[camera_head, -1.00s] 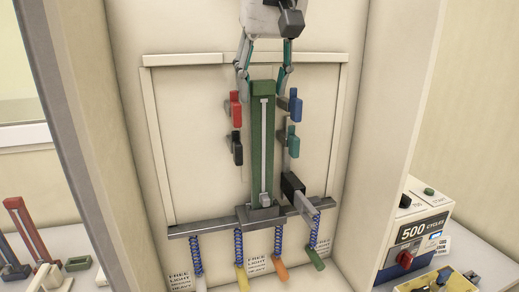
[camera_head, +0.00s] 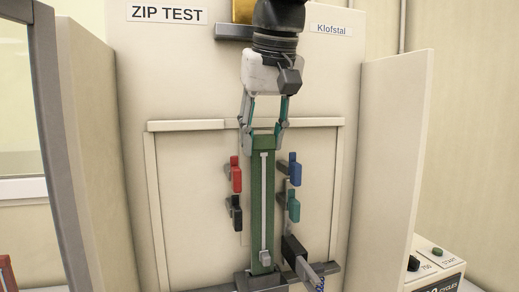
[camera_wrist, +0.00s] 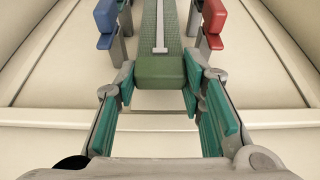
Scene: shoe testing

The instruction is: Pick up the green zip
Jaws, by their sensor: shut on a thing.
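The green zip (camera_head: 262,205) stands upright in front of the zip test machine's panel, a pale zip strip running down its middle. My gripper (camera_head: 264,145) comes from above, its teal-padded fingers shut on both sides of the zip's top end. In the wrist view my gripper (camera_wrist: 162,95) has the green end of the zip (camera_wrist: 160,72) between its pads. The zip's lower end is close to the dark holder (camera_head: 262,280) at the bottom of the picture; I cannot tell whether they touch.
Red (camera_head: 236,178) and black (camera_head: 236,213) clamps sit left of the zip; blue (camera_head: 293,172) and teal (camera_head: 293,207) ones sit right. Side walls enclose the machine, the right one (camera_head: 392,170) fairly near. A control box (camera_head: 435,268) stands at lower right.

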